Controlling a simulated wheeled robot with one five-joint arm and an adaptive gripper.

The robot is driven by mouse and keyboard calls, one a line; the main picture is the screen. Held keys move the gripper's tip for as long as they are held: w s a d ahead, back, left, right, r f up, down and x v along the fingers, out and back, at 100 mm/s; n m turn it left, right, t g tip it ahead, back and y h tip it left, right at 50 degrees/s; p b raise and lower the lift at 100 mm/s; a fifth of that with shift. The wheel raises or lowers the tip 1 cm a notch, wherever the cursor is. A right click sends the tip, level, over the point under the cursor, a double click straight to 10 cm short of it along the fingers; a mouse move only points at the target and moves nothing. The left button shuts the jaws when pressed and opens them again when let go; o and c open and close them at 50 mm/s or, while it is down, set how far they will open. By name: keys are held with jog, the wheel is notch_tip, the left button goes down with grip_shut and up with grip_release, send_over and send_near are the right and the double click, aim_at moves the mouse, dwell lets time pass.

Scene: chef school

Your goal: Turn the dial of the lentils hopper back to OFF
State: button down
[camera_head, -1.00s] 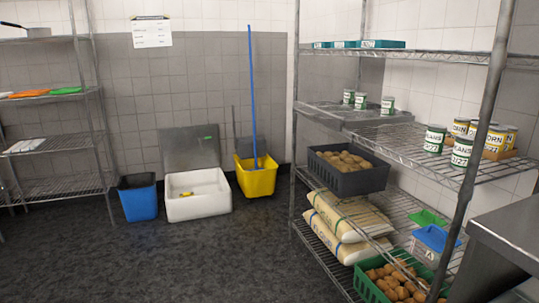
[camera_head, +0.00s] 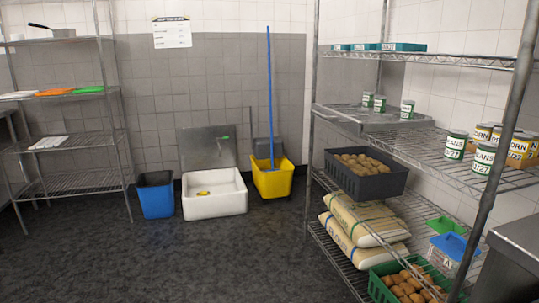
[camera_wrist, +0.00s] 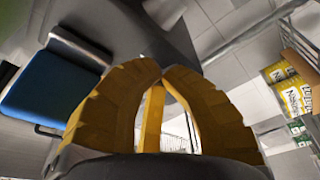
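No lentils hopper and no dial show in either view. My gripper (camera_wrist: 161,70) shows in the wrist view as yellow fingers. Their tips meet near the middle of the picture, and nothing is seen held between them. My gripper is not in the head view.
A wire shelf (camera_head: 437,160) with cans, crates and sacks stands at right, beside a metal counter edge (camera_head: 513,245). Another wire rack (camera_head: 75,187) stands at left. A blue bin (camera_head: 156,196), white sink (camera_head: 214,203) and yellow mop bucket (camera_head: 272,182) line the back wall. The dark floor between is clear.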

jog(key=p, duration=0.2)
jog(key=shift+r+p, duration=0.3)
dwell(0.7)
jog(key=shift+s+f, duration=0.1)
jog(key=shift+f, duration=0.05)
jog(key=shift+s+d+f, duration=0.1)
jog(key=shift+s+f, duration=0.05)
jog(key=shift+s, duration=0.05)
